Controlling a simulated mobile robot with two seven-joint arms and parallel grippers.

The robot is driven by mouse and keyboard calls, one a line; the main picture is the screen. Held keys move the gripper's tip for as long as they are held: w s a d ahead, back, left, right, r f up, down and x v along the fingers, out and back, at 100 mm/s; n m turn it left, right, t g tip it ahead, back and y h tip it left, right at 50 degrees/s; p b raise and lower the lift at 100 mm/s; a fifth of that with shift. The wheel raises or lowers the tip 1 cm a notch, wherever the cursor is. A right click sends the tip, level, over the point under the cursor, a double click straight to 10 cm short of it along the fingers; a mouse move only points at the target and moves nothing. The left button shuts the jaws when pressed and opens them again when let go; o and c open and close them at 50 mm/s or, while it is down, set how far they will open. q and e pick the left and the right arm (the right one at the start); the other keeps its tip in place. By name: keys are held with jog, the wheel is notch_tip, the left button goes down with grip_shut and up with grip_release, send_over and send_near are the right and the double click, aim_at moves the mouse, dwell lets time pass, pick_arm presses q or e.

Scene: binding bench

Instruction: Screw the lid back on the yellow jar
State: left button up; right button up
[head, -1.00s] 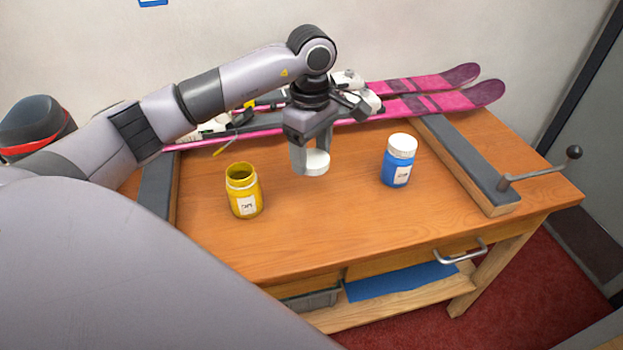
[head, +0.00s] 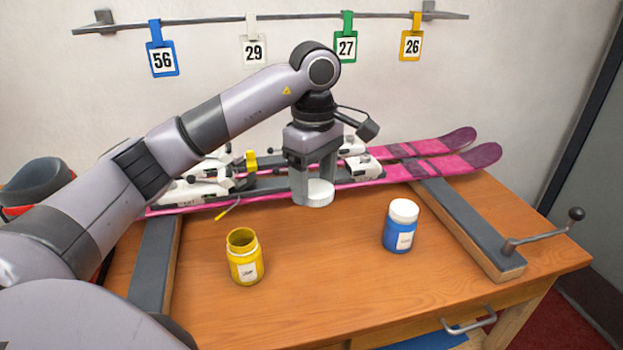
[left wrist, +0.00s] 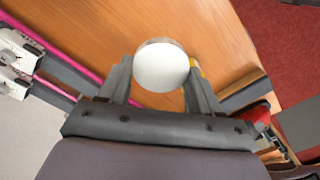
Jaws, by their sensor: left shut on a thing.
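The yellow jar (head: 245,258) stands upright and open on the bench, left of the middle, with a white label on its front. My left gripper (head: 312,190) is shut on a white lid (head: 320,194) and holds it above the bench, up and to the right of the jar and apart from it. In the left wrist view the white lid (left wrist: 161,68) sits between the two fingers and hides most of what is below it. A small bit of yellow shows just beside the lid there. My right gripper is not in view.
A blue jar (head: 400,227) with a white lid on stands to the right. Pink skis (head: 440,150) with bindings lie across the back of the bench (head: 330,270). Grey-topped bars (head: 465,225) flank the work area, the right one with a crank handle. Numbered tags (head: 162,58) hang on the wall.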

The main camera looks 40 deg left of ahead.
pick_arm(q)
jog(key=s+d+f+m, duration=0.6)
jog(key=d+f+m, duration=0.3)
jog(key=m, duration=0.8)
jog(key=shift+f, duration=0.55)
